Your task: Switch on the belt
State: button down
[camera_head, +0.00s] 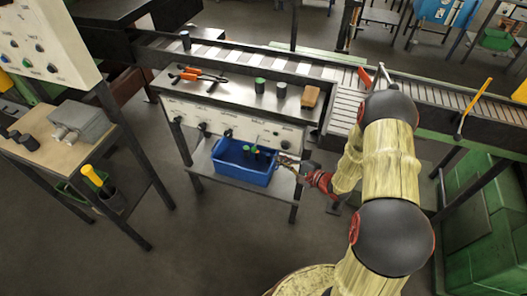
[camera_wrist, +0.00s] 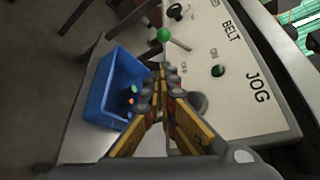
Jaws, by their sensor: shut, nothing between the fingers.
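The cream control panel (camera_wrist: 240,105) carries the lettering BELT, JOG, ON and OFF. A dark green button (camera_wrist: 218,71) sits between BELT and JOG. My gripper (camera_wrist: 157,70) is shut and empty, in front of the panel, with its tips apart from the green ball. In the head view my gripper (camera_head: 286,160) is at the panel's right end, beside the blue bin. The belt (camera_head: 345,85) runs behind the bench.
A blue bin (camera_wrist: 97,91) with small coloured-ended pieces stands on the lower shelf, close to my fingers; it also shows in the head view (camera_head: 240,177). Pliers, cylinders and a brown block (camera_head: 310,96) lie on the bench top. The floor in front is clear.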

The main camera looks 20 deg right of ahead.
jog(key=shift+r, duration=0.15)
jog(key=b+x, duration=0.3)
jog(key=x, duration=0.7)
